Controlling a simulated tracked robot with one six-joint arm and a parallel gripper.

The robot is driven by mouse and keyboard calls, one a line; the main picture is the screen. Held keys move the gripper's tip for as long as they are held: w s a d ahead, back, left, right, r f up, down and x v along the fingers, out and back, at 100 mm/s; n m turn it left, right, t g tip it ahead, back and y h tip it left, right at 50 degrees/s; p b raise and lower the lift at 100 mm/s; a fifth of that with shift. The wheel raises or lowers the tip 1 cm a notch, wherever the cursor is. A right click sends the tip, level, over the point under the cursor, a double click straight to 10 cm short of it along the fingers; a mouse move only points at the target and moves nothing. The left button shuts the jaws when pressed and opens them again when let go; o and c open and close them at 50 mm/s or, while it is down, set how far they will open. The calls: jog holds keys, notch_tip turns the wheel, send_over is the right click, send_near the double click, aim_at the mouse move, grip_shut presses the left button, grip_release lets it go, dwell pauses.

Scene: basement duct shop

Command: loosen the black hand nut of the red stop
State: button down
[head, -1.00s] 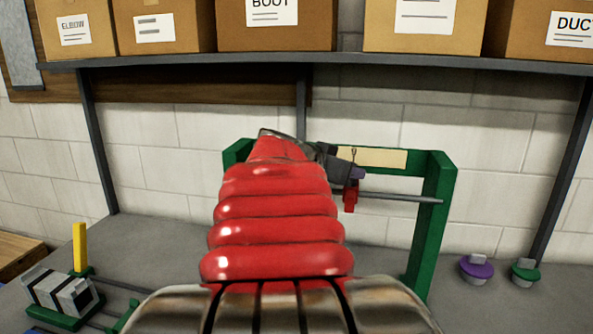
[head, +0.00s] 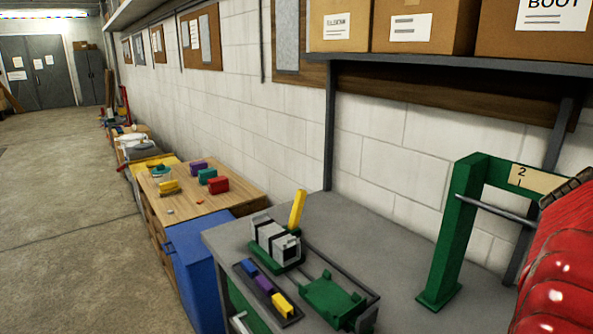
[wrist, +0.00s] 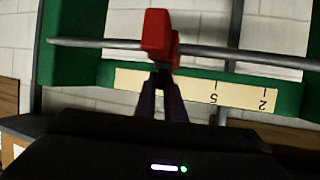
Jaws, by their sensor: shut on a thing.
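The red stop (wrist: 156,32) sits on a grey rod (wrist: 95,43) in the wrist view, in front of a green frame (wrist: 70,66) with a cream number scale (wrist: 190,86). The scale's figures appear upside down there. My gripper (wrist: 162,75) is closed at the stop, its two dark fingers meeting at the stop's near edge. The black hand nut is between the fingertips and can hardly be made out.
A grey bench (head: 395,240) holds a green fixture with a grey-and-black block (head: 272,240), a yellow upright (head: 297,210) and a tray (head: 285,317) of coloured pieces. A shelf (head: 440,62) with boxes overhangs it. Open floor (head: 75,220) lies left.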

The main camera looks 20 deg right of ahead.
jog(key=c, duration=1.8)
grip_release()
jog(key=shift+c, duration=0.2)
jog(key=shift+r, duration=0.15)
jog(key=shift+r, duration=4.8)
